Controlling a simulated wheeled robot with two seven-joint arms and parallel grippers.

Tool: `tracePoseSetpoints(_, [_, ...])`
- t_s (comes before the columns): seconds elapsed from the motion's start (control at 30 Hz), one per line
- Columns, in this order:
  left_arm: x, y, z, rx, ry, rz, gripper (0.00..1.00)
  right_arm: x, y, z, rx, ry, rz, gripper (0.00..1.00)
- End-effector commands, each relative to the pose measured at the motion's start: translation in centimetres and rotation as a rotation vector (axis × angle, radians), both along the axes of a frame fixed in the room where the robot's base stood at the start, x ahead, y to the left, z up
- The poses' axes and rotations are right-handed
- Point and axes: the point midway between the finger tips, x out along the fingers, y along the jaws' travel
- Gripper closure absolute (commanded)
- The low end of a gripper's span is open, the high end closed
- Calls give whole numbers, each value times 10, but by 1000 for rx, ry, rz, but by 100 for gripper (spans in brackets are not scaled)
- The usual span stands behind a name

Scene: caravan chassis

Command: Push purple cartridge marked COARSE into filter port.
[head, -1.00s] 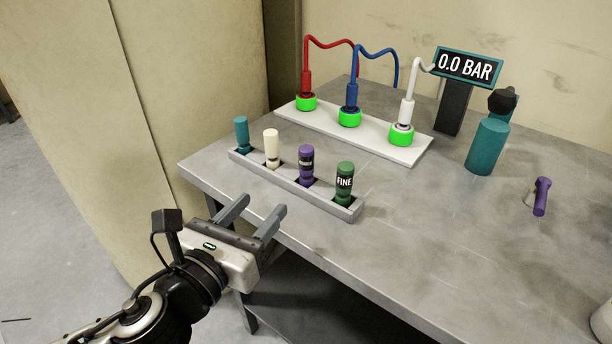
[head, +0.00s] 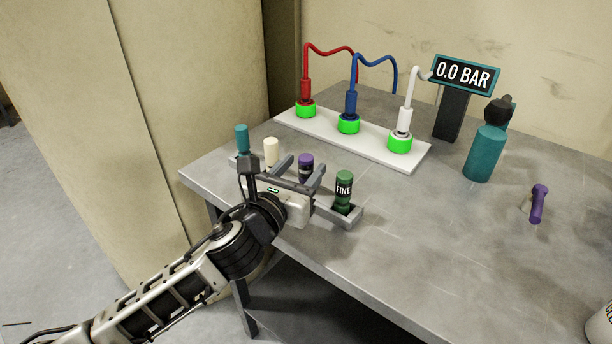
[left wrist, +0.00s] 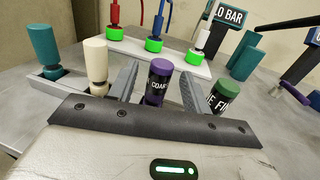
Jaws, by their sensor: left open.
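The purple cartridge marked COARSE (head: 306,167) stands upright in the grey rack (head: 354,216). In the left wrist view, the purple cartridge (left wrist: 160,80) shows between the two fingers of my left gripper (left wrist: 160,88), with a gap on each side. My left gripper (head: 302,168) is open at the rack, and its body hides part of the rack and the cartridge's lower part. The rack also holds a teal cartridge (head: 242,138), a cream cartridge (head: 271,152) and a green FINE cartridge (head: 344,188). I cannot make out a filter port for certain. My right gripper is not in view.
A white board (head: 375,153) with red, blue and white hoses in green collars stands behind the rack. A gauge (head: 466,74) reads 0.0 BAR.

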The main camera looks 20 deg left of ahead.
Motion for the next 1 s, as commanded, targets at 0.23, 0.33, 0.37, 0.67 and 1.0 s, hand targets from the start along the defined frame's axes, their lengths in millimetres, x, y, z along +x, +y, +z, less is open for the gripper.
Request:
tracePoseSetpoints(0.23, [23,-4,0,0,0,-1,51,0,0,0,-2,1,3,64])
tracePoseSetpoints(0.33, [23,-4,-1,0,1,-1,51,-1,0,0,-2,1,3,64])
tracePoseSetpoints(0.37, [23,-4,-1,0,1,-1,51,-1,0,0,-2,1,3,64])
tracePoseSetpoints(0.67, [23,-4,-1,0,1,-1,99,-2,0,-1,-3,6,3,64])
tracePoseSetpoints(1.0, [23,-4,3,0,0,-1,100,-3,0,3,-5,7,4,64])
